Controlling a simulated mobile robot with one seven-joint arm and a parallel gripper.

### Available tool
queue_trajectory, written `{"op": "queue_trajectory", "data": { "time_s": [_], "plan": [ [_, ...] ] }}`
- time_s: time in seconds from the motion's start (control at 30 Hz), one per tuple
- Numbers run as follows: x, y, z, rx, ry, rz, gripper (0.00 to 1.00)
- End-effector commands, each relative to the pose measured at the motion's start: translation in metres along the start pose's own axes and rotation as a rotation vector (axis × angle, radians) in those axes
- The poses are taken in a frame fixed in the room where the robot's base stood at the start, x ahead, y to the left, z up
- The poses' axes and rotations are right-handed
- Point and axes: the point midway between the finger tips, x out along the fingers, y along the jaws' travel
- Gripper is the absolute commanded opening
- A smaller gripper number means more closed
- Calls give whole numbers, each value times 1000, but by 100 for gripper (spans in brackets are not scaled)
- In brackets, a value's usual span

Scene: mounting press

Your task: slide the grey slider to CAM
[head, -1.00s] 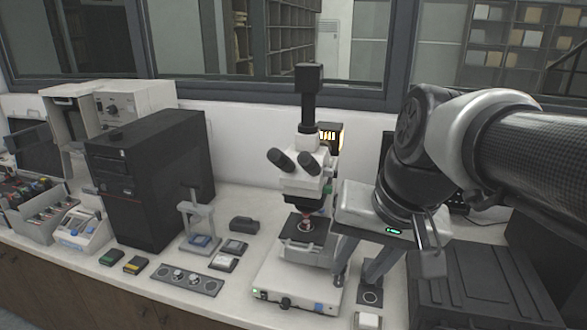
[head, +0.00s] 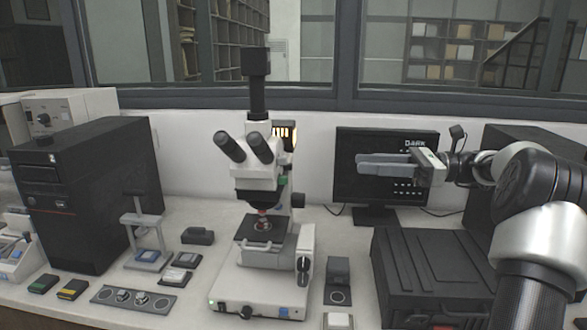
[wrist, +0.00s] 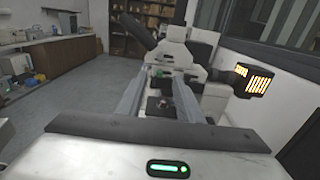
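The white microscope (head: 262,165) stands mid-bench in the head view, with two black eyepieces (head: 245,147) and a black camera tube (head: 257,88) on top. It also shows ahead in the wrist view (wrist: 174,50). I cannot pick out the grey slider or a CAM label in either view. My gripper (head: 358,164) is right of the microscope head, in front of the monitor, with its fingers pointing left. In the wrist view its two grey fingers (wrist: 160,84) are apart with nothing held between them. The gripper is clear of the microscope.
A lamp housing with glowing slots (head: 284,134) sits behind the microscope. A dark monitor (head: 350,190) is behind my gripper, and a black case (head: 430,275) lies at right. A black computer tower (head: 85,200) stands at left. Small fixtures crowd the front bench.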

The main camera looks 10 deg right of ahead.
Motion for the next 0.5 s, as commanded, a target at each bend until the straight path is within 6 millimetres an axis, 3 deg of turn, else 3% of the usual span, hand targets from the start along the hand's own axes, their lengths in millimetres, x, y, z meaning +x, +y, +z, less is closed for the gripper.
{"op": "queue_trajectory", "data": {
  "time_s": [0.17,0.5],
  "plan": [
    [11,-1,1,7,-14,0,33],
    [82,0,0,6,-10,2,33]
  ]
}}
